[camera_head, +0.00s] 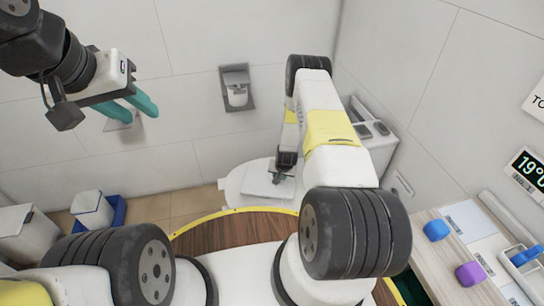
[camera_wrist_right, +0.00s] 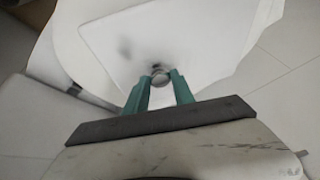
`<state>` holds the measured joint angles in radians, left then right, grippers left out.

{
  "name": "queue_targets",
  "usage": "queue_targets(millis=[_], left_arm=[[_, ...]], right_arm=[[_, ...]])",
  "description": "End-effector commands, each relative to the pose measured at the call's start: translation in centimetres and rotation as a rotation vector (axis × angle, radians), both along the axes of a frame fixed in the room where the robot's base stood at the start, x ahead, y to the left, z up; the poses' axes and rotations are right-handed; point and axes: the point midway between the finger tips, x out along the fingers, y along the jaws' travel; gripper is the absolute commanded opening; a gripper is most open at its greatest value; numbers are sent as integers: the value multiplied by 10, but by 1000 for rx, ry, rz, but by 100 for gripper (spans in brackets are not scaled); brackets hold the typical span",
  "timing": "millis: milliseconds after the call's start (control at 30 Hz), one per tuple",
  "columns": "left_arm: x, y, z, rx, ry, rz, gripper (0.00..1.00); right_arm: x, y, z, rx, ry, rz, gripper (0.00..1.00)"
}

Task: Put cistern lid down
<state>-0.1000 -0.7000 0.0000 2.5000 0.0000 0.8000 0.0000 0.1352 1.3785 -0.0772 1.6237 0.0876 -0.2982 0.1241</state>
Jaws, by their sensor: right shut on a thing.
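The white lid (camera_head: 262,190) lies over the white toilet in the middle of the head view, partly hidden by my right arm. In the right wrist view the lid (camera_wrist_right: 150,35) is a pale panel with rounded corners. My right gripper (camera_wrist_right: 160,78) has its teal fingers shut on a small round grey part at the lid's near edge. In the head view this gripper (camera_head: 280,178) is small and partly hidden beside the arm. My left gripper (camera_head: 136,108) is raised at the upper left, its teal fingers apart and empty, away from the lid.
A white cistern (camera_head: 376,142) stands right of the toilet, partly behind my right arm. A paper holder (camera_head: 237,90) is on the back wall. A counter with a blue block (camera_head: 437,230) and a purple block (camera_head: 470,273) is at the right. A blue tray (camera_head: 117,212) lies at the left.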

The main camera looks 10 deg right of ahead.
Motion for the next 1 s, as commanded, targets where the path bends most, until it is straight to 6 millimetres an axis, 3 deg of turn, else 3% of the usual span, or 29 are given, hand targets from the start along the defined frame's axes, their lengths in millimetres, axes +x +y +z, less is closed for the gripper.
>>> queue_targets(millis=[300,500,800,833,933,1000], left_arm=[[0,0,0,0,0,0,36],[0,0,0,0,0,0,36],[0,0,0,0,0,0,36],[0,0,0,0,0,0,36],[0,0,0,0,0,0,36],[0,0,0,0,0,0,36]], right_arm=[[26,-8,-2,-1,-5,0,0],[23,-7,-31,1,-2,-1,0],[24,-7,-36,0,-3,0,0],[22,-7,-38,0,1,0,34],[21,-7,-38,0,1,0,52],[21,-7,-38,0,1,0,52]])
